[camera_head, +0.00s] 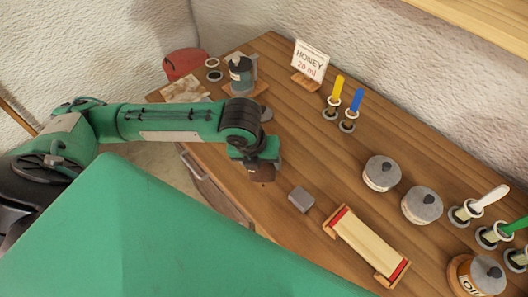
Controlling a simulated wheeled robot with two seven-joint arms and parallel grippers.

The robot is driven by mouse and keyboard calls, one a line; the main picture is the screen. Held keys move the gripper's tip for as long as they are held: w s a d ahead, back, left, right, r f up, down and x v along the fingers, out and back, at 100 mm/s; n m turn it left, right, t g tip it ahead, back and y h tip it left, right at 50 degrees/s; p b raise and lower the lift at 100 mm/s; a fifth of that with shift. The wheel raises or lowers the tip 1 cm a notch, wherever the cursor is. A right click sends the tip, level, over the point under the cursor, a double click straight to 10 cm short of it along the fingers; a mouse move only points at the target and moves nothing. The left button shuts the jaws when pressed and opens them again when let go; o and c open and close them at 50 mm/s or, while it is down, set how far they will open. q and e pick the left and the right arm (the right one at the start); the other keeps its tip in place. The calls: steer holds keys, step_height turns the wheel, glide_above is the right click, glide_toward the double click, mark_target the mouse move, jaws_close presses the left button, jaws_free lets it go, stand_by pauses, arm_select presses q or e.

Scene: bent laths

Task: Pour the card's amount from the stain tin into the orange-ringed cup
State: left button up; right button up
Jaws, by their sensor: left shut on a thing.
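A card on a wooden stand (310,62) reads HONEY, 20 ml. A grey tin with a handle (240,72) stands on a small wooden board at the back left; I cannot read its label. Two small ringed cups (213,70) stand left of it; I cannot make out an orange ring. My left gripper (262,172) points down over the bench's front part, shut on a small brown thing (262,177), mostly hidden by the gripper, which I cannot identify. My right gripper is not in view.
Grey-lidded tins (381,174) stand at the right, with a brown-labelled tin (478,276) in the corner. Brushes stand in holders (338,100). A grey block (301,199) and a pale lath rack (368,245) lie ahead.

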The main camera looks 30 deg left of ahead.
arm_select(q)
steer(key=shift+r+t+y, duration=0.5)
steer(key=shift+t+y, duration=0.1)
steer(key=shift+t, duration=0.6)
steer(key=shift+o, duration=0.2)
steer(key=shift+s+d+f, duration=0.1)
stand_by(0.7)
